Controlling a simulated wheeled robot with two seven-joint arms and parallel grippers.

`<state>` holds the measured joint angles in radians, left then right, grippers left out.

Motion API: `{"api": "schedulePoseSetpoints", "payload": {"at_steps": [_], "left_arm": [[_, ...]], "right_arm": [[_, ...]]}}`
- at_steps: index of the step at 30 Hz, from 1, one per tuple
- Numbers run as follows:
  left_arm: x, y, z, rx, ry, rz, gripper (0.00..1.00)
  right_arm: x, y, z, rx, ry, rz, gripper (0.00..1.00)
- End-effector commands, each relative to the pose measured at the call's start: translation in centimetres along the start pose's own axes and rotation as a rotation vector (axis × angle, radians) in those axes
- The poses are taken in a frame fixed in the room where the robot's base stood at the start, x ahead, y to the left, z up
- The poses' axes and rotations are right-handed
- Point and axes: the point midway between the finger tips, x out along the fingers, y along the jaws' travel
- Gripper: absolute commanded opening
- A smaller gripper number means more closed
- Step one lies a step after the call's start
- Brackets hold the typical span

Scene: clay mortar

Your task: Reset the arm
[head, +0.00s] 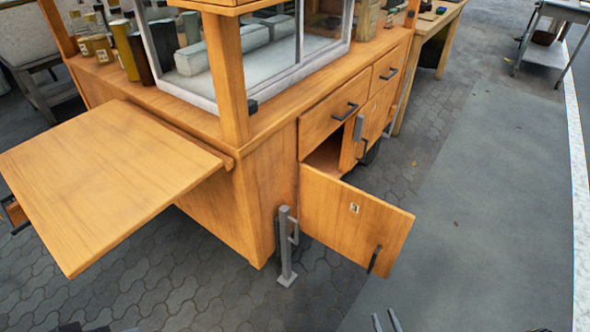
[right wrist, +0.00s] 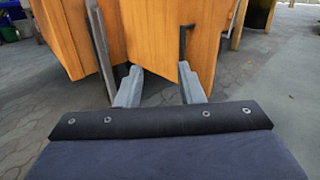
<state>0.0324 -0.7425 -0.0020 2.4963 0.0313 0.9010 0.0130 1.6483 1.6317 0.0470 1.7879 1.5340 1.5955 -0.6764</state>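My right gripper (head: 386,321) shows at the bottom edge of the head view, below the open cabinet door. In the right wrist view my right gripper (right wrist: 161,88) has its two grey fingers apart with nothing between them. The open wooden door (head: 350,222) of the cart hangs out beyond the fingers, with its dark handle (head: 374,260) near the lower right corner. The handle also shows in the right wrist view (right wrist: 184,42), above the right finger. The fingers appear clear of the door. My left gripper cannot be made out; only dark parts show at the bottom left.
The wooden cart (head: 235,200) has a fold-out side shelf (head: 105,175) at left and a glass case (head: 250,60) on top. A grey post (head: 287,245) stands beside the open door. Bottles (head: 125,50) stand at back left. The grey pavement (head: 480,210) at right is clear.

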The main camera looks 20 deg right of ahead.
Motion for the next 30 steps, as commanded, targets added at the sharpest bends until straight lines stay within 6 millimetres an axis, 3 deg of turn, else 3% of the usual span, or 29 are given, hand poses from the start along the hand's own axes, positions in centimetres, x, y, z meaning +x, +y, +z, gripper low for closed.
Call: {"api": "schedulePoseSetpoints", "payload": {"at_steps": [5,11,18,23,30], "left_arm": [[0.0,0.0,0.0,0.0,0.0,0.0,0.36],[0.0,0.0,0.0,0.0,0.0,0.0,0.36],[0.0,0.0,0.0,0.0,0.0,0.0,0.36],[0.0,0.0,0.0,0.0,0.0,0.0,0.36],[0.0,0.0,0.0,0.0,0.0,0.0,0.36]], "right_arm": [[2.3,-0.2,3.2,-0.05,-0.05,0.173,0.35],[5.2,0.6,8.4,-0.136,-0.119,0.449,0.35],[8.1,4.8,18.5,-0.367,-0.213,0.978,0.35],[7.5,8.1,24.6,-0.6,-0.247,1.309,0.35],[4.3,11.6,31.4,-1.067,-0.272,1.666,0.35]]}}
